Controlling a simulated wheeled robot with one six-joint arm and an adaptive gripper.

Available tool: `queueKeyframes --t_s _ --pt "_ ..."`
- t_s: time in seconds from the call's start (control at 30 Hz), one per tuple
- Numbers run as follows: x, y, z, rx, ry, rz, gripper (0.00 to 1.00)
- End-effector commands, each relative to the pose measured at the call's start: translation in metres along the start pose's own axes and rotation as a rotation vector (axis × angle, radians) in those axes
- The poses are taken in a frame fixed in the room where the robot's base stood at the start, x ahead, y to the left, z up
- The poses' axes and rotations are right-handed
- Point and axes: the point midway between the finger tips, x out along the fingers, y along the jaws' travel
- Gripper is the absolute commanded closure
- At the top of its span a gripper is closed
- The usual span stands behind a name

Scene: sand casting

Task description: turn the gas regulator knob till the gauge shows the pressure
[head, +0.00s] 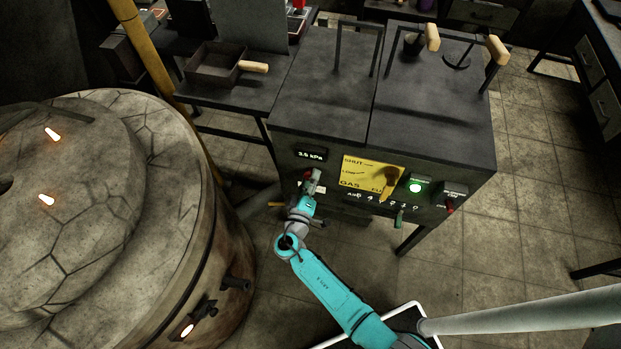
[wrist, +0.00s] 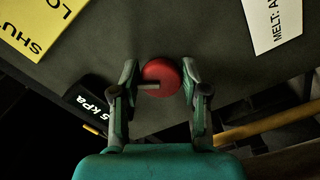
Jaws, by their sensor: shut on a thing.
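The red regulator knob (wrist: 160,76) is round with a small grey bar and sits on the dark cabinet face in the wrist view. My gripper (wrist: 160,80) has a finger on each side of it and is shut on it. In the head view my gripper (head: 312,178) reaches the cabinet front just below the gauge and mostly hides the knob. The gauge (head: 311,156) is a black display with white digits that look like 3.5 kPa. In the wrist view the display (wrist: 88,105) is upside down and partly cut off, showing "5 kPa".
A yellow gas plate (head: 358,168) with a lever (head: 389,184) is right of my gripper. Further right are a lit green button (head: 415,188) and a red control (head: 450,205). A round stone-like furnace (head: 150,230) stands close on the left. Floor is open right of the cabinet.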

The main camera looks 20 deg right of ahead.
Motion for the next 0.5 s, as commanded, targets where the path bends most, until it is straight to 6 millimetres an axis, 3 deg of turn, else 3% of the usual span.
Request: queueKeyframes --t_s 0.5 --pt "-0.0007 -0.0028 0.004 0.029 -0.005 -0.006 0.9"
